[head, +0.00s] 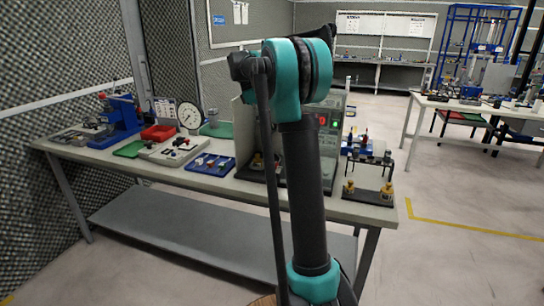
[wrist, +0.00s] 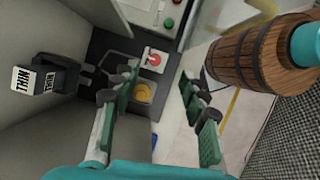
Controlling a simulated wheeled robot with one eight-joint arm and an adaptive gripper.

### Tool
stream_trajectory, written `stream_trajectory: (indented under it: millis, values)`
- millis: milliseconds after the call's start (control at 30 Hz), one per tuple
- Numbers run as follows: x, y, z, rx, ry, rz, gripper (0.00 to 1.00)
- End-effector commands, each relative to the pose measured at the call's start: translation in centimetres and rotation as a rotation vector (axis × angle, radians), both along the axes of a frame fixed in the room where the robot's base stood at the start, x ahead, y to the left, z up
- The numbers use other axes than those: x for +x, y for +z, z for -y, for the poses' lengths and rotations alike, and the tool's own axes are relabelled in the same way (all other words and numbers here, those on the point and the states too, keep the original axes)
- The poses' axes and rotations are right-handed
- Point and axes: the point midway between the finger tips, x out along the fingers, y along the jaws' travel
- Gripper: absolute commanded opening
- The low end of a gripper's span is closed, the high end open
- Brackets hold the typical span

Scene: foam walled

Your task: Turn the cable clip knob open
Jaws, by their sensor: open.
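My gripper (wrist: 158,80) is open in the wrist view, its two green-padded fingers spread apart with nothing held. A round yellow-brass part (wrist: 143,93) sits on a dark plate beyond the fingers, nearer the left finger. A white square with a red mark (wrist: 155,59) lies just above it in the picture. I cannot tell for sure which part is the cable clip knob. In the head view, a black stand with two brass parts (head: 349,188) is at the bench's right end. My gripper cannot be made out in the head view, where my arm hides part of the bench.
Black blocks with white labels (wrist: 62,82) are left of the gripper. Open floor lies right of the bench.

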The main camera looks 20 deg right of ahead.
Motion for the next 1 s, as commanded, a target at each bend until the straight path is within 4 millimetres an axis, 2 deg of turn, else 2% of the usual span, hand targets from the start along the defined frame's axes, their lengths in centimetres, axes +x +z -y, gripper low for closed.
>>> stream_trajectory:
  millis: [133,267,567,700,1000]
  values:
    - [0.0,-0.5,0.0,0.0,0.0,0.0,0.44]
    - [0.0,-2.0,0.0,0.0,0.0,0.0,0.44]
    - [0.0,-7.9,0.0,0.0,0.0,0.0,0.44]
    - [-0.5,-10.4,0.9,0.0,-0.001,0.0,0.44]
    - [-1.3,-14.2,2.3,0.0,-0.001,0.0,0.44]
